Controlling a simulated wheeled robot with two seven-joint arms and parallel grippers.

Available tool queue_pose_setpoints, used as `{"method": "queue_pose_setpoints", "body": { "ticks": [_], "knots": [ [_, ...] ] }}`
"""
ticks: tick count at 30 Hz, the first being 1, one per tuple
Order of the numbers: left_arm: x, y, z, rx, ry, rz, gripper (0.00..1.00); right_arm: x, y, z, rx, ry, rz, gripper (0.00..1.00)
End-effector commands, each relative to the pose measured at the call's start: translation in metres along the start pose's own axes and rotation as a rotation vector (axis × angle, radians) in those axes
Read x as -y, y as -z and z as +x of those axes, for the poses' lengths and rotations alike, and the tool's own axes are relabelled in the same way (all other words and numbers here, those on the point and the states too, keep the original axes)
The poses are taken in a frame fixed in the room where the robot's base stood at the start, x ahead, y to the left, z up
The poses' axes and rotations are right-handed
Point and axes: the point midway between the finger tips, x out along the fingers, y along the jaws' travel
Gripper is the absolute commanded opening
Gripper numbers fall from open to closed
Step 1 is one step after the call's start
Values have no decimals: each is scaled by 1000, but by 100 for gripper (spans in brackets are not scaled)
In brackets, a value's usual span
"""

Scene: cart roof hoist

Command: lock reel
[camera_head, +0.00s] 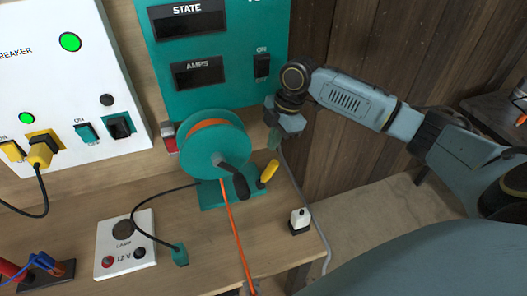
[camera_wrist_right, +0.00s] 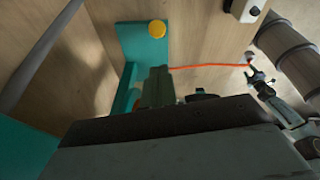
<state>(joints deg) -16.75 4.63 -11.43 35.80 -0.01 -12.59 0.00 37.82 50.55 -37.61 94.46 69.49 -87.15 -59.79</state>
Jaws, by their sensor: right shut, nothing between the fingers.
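The teal reel (camera_head: 201,155) stands on its teal base (camera_head: 213,196) on the bench, with orange line wound on it and a black-handled crank (camera_head: 238,180) at its front. A yellow-topped lever (camera_head: 269,171) tilts up at the base's right side; its round yellow end (camera_wrist_right: 157,28) shows in the right wrist view. My right gripper (camera_head: 274,140) is shut and empty, just right of the reel and above the lever, apart from it. Its fingers (camera_wrist_right: 158,85) point toward the base in the wrist view. What seems to be my left gripper (camera_wrist_right: 258,75) is beside the orange line's far end; its grip is unclear.
The orange line (camera_head: 236,235) runs from the reel to the bench's front edge. A white switch block (camera_head: 299,221) and a grey cable lie near the right edge. A lamp box (camera_head: 126,244) and a teal plug (camera_head: 180,256) are left. The teal STATE/AMPS panel (camera_head: 217,94) rises behind.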

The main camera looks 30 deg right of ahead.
Motion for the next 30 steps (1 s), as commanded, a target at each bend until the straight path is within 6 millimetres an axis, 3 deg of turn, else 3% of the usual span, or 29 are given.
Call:
{"method": "queue_pose_setpoints", "body": {
  "ticks": [6, 15, 21, 30],
  "knots": [
    [-2, -14, -4, 21, -3, 0, 54, 1, 1, 36, -2, 4, 2, 0],
    [-2, -13, -6, 20, -3, 1, 54, 0, 1, 84, -1, 1, 2, 0],
    [-2, -8, -7, 14, -2, 1, 54, 1, 1, 95, 0, 0, 1, 0],
    [-2, -6, -6, 10, -2, 1, 54, 0, 1, 96, 0, -1, 1, 0]
  ]
}}
